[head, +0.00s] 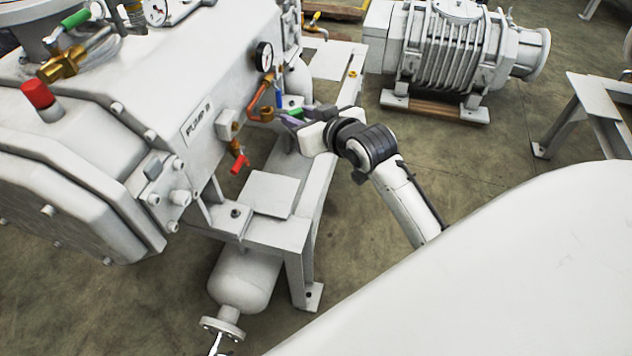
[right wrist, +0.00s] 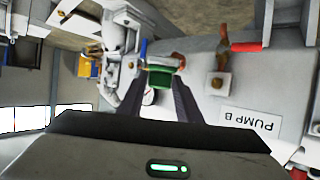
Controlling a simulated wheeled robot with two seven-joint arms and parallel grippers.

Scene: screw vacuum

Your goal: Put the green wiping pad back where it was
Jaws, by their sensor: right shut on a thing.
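My right gripper (head: 288,117) is at the right side of the machine labelled PUMP B (head: 205,95), close to its copper pipe. It is shut on a small green thing (head: 296,114), which I take to be the green wiping pad. In the right wrist view the green pad (right wrist: 163,82) sits between the two dark fingertips (right wrist: 166,98), in front of the pump's pale side. The fingers cover part of the pad. Whether the pad touches the pump cannot be told. My left gripper does not show.
A copper pipe (head: 263,92) and a red-handled valve (head: 239,164) stick out near my right gripper. A pressure gauge (head: 263,56) is above. A flat plate (head: 268,193) on the pale frame is bare. A ribbed blower (head: 452,50) stands behind on the floor.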

